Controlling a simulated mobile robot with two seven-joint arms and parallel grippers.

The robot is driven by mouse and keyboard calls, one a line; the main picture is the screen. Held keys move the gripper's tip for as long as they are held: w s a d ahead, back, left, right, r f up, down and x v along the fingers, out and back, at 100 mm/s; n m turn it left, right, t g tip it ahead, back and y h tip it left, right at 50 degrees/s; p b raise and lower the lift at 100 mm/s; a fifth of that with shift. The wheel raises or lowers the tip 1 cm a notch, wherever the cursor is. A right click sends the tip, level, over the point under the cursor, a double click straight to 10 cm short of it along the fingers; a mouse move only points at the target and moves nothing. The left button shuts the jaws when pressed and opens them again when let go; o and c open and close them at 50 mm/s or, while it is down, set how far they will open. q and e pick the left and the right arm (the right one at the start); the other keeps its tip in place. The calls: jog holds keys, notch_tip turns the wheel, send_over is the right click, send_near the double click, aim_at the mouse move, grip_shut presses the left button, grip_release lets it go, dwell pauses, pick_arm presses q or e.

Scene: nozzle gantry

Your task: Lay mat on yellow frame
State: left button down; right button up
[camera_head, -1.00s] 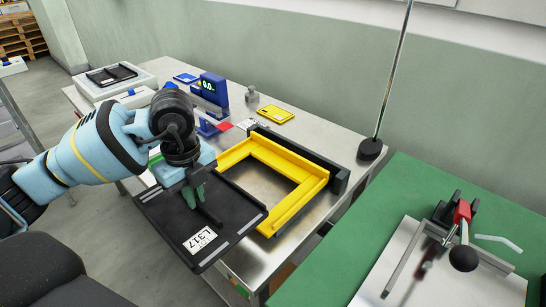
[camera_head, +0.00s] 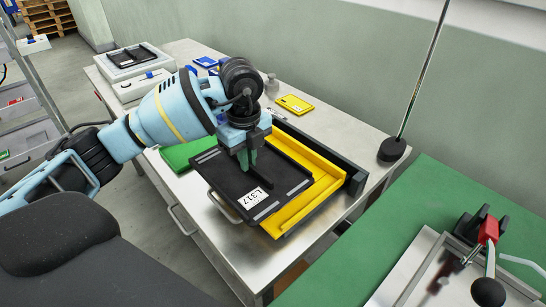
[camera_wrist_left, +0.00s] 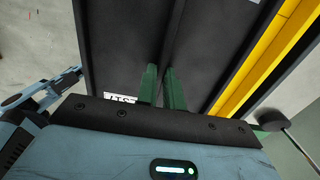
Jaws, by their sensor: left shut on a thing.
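The mat is a black tray-like panel (camera_head: 236,181) with a raised centre rib and a white L317 label. My left gripper (camera_head: 249,166) is shut on the mat's rib. The mat is over the left and middle part of the yellow frame (camera_head: 318,184), covering its opening. The frame's right and far sides show beyond the mat. I cannot tell whether the mat touches the frame. In the left wrist view the green fingers (camera_wrist_left: 163,88) are on the rib, and a yellow frame edge (camera_wrist_left: 268,58) runs along the right. My right gripper is not in view.
A dark bar (camera_head: 355,180) stands behind the frame. A green sheet (camera_head: 188,152) lies left of the mat. A yellow card (camera_head: 294,104) is farther back. A thin pole on a black base (camera_head: 392,149) stands right. A green table (camera_head: 450,190) with a red-handled clamp (camera_head: 488,229) is at right.

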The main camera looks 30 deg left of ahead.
aim_at(273, 154)
pick_arm(q)
jog(key=w, duration=0.2)
jog(key=w+d, duration=0.1)
jog(key=w, duration=0.1)
jog(key=w+d, duration=0.1)
jog(key=w, duration=0.2)
jog(key=shift+d+f, duration=0.15)
jog(key=shift+f, duration=0.1)
jog(key=shift+w+d+b, duration=0.15)
jog(key=shift+w+b, duration=0.1)
jog(key=shift+b, duration=0.05)
jog(key=shift+f, duration=1.8)
jog(key=shift+f, duration=0.6)
jog(key=c, duration=1.5)
grip_release()
jog(key=shift+s, duration=0.1)
notch_tip(273, 154, up, 13)
jog(key=shift+r, duration=0.1)
